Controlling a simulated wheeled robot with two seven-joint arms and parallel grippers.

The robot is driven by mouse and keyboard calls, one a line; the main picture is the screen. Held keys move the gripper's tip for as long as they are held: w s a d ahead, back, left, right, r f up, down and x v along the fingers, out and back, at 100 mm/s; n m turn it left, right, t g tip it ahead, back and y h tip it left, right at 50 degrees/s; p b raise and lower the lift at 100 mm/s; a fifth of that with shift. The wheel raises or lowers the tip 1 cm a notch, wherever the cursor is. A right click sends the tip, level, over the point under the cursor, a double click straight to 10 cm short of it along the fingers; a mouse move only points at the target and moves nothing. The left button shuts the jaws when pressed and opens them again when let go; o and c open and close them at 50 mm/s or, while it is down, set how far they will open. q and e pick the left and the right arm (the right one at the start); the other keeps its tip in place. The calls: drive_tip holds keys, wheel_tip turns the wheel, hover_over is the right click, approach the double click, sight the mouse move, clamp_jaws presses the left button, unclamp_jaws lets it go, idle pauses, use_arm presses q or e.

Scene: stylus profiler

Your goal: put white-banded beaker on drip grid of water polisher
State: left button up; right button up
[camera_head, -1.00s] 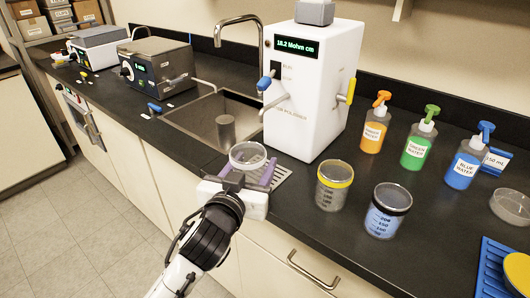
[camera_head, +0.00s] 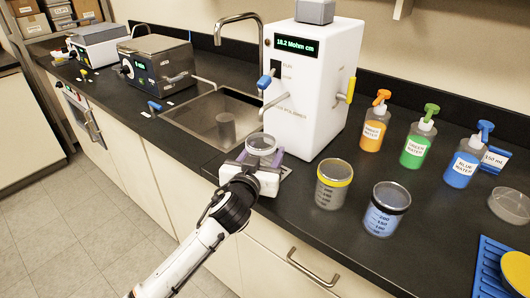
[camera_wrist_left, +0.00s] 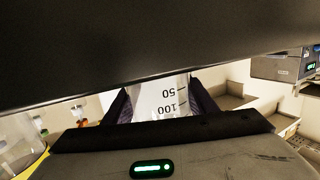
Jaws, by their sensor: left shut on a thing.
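The white-banded beaker (camera_head: 261,146) is clear with a pale rim. My left gripper (camera_head: 259,160) is shut around it, with a finger on each side, and holds it upright in front of the water polisher (camera_head: 309,90). In the left wrist view the beaker's wall (camera_wrist_left: 160,99) shows its 50 and 100 marks between the two fingers. The drip grid (camera_head: 286,171) is mostly hidden behind the gripper and beaker; only a small edge shows. I cannot tell whether the beaker touches it. My right gripper is not in view.
A yellow-banded beaker (camera_head: 333,184) and a black-banded beaker (camera_head: 386,209) stand right of the gripper. The sink (camera_head: 215,125) is at the left. A blue rack (camera_head: 492,265) is at the lower right.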

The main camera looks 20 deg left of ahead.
sight(261, 156)
use_arm(q)
drive_tip(key=o, duration=1.4)
drive_tip(key=shift+f, duration=0.1)
drive_tip(key=s, duration=0.4)
drive_tip(key=s+r, duration=0.1)
drive_tip(key=s, duration=0.3)
drive_tip(key=s+r, duration=0.1)
drive_tip(key=s, duration=0.3)
drive_tip(key=shift+d, duration=0.25)
